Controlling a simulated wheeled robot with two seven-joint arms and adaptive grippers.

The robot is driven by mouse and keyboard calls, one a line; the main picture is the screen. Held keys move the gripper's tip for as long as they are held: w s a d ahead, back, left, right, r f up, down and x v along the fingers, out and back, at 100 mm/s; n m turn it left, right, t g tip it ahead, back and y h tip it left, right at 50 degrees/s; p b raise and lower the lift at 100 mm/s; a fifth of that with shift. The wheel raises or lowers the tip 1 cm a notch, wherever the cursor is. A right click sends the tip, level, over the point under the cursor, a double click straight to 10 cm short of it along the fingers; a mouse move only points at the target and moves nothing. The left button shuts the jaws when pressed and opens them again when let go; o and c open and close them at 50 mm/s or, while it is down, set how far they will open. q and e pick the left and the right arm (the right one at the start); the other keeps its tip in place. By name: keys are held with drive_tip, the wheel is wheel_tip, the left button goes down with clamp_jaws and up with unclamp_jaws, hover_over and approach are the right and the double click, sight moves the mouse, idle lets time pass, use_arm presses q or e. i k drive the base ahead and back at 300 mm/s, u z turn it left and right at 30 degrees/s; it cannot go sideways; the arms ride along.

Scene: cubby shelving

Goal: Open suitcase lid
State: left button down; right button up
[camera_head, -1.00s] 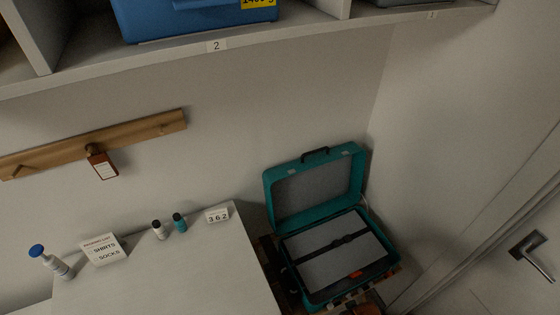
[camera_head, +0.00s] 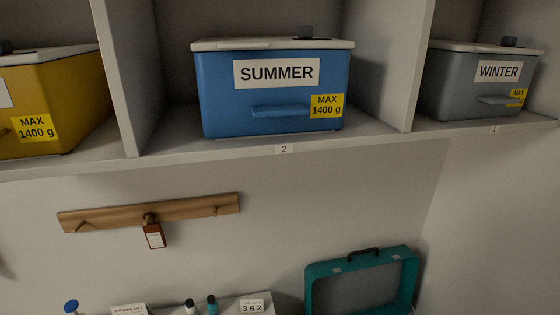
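A teal suitcase stands at the lower right, and its lid (camera_head: 323,290) is raised upright with the grey lining facing me. A dark handle (camera_head: 362,254) sits on the lid's top edge. The lower half of the suitcase is cut off by the bottom of the picture. Neither of my grippers shows in the head view.
A shelf above holds a yellow bin (camera_head: 72,88), a blue SUMMER bin (camera_head: 225,95) and a grey WINTER bin (camera_head: 455,88). A wooden peg rail (camera_head: 190,209) with a hanging tag (camera_head: 154,236) is below.

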sight(374, 281)
drive_tip(key=u, duration=0.5)
drive_tip(key=k, duration=1.1)
drive_tip(key=u, duration=0.05)
drive_tip(key=i, duration=0.6)
drive_tip(key=z, duration=0.1)
